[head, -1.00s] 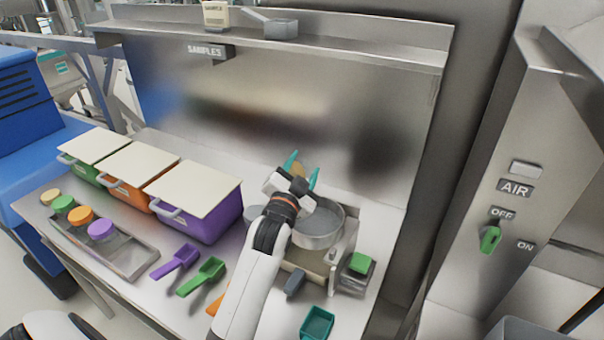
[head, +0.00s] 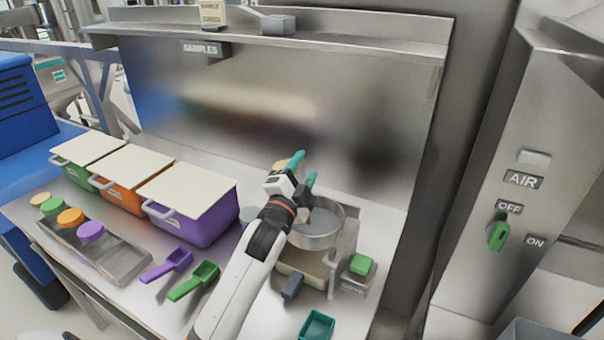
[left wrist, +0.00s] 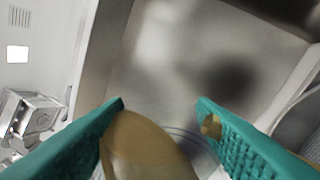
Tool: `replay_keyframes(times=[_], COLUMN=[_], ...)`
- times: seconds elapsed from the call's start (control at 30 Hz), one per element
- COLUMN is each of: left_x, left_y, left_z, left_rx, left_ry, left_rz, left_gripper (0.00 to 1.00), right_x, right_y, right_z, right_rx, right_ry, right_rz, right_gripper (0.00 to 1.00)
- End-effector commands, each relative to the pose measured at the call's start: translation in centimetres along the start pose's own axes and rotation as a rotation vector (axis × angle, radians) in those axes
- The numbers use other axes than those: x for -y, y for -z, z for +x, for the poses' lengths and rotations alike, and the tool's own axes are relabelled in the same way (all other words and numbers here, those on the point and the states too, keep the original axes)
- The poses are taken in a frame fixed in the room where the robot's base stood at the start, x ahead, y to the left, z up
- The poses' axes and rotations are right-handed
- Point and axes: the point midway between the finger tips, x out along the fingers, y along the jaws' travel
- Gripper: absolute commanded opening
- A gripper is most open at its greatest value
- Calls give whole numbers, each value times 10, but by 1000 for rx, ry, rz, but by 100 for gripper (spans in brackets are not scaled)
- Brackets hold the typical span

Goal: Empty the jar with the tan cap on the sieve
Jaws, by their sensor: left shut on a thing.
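My left gripper (head: 305,169), with teal fingers, is above the sieve (head: 340,232), a round metal pan at the back right of the bench. It is shut on a tan, rounded jar (head: 281,164) whose one end shows left of the fingers. In the left wrist view the tan jar (left wrist: 145,150) fills the space between the fingers. The jar looks tilted; its mouth is hidden. My right gripper is out of view.
Purple (head: 168,265) and green (head: 195,280) scoops lie in front. A teal container (head: 316,325) stands at front right.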

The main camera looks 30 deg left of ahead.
Motion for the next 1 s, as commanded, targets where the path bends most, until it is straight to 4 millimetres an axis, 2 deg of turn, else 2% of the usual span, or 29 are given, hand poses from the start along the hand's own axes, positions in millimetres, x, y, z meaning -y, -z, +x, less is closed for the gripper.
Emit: replay_keyframes(times=[0.43, 0.6, 0.8, 1.0], left_x=[22, 22, 25, 27], left_y=[0, -4, -8, -9], left_z=[-4, -4, -5, -5], left_rx=[77, 115, 143, 157], left_ry=[1, 2, 1, 2], left_rz=[378, 570, 709, 776], left_gripper=[10, 10, 10, 10], right_x=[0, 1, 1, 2], right_y=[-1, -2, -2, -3], right_z=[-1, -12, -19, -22], right_rx=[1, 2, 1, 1], right_ry=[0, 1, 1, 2], right_rz=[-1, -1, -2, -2], right_gripper=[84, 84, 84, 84])
